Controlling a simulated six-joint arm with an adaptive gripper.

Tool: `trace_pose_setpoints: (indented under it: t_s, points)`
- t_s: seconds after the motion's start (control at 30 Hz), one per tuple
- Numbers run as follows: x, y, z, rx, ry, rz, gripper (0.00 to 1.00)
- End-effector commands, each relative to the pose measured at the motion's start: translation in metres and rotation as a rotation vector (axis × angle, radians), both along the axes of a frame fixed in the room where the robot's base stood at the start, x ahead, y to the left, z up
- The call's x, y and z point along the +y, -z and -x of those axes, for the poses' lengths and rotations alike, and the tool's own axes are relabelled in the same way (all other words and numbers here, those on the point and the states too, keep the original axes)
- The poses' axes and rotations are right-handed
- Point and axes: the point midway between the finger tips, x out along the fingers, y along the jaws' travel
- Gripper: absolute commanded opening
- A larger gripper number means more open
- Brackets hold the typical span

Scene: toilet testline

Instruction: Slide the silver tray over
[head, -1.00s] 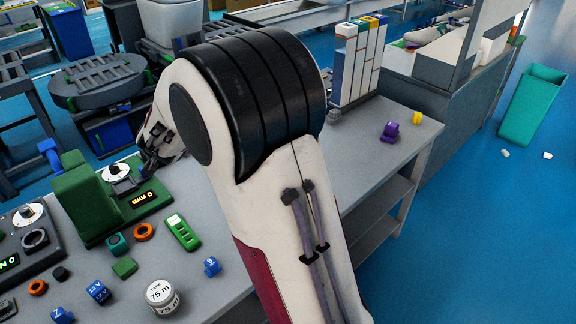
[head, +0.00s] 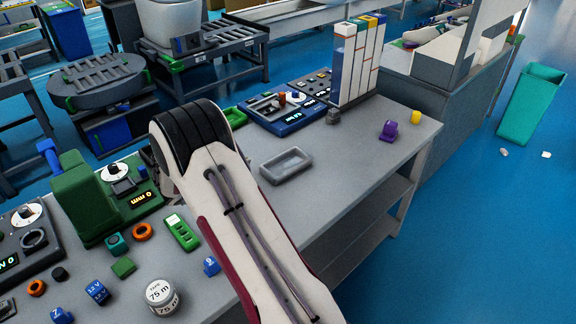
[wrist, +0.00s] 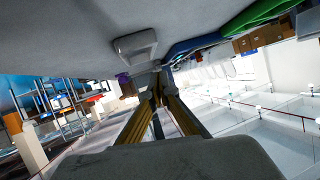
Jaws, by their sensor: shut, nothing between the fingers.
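The silver tray (head: 286,178) is a small, shallow grey rectangular dish. It lies flat on the grey table in the head view, just right of my arm. It also shows in the wrist view (wrist: 136,46), where the table fills the top of the picture. My gripper (wrist: 152,72) is shut and empty, its fingertips close to the tray in that picture; I cannot tell whether they touch it. In the head view my gripper is mostly hidden behind my own arm.
A blue control box (head: 285,116) and a green dish (head: 234,117) are behind the tray. A purple part (head: 388,131) and a yellow part (head: 416,117) stand to the right. A green machine (head: 85,197) and several small parts lie left. Bare table surrounds the tray's right and front.

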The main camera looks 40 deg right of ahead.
Motion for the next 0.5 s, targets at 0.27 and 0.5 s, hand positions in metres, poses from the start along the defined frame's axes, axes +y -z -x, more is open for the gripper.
trace_pose_setpoints:
  t_s: [0.27,0.5]
  points:
    - [-0.017,0.043,0.042,0.102,0.164,0.062,0.00]
    - [-0.020,0.051,0.053,0.129,0.204,0.078,0.00]
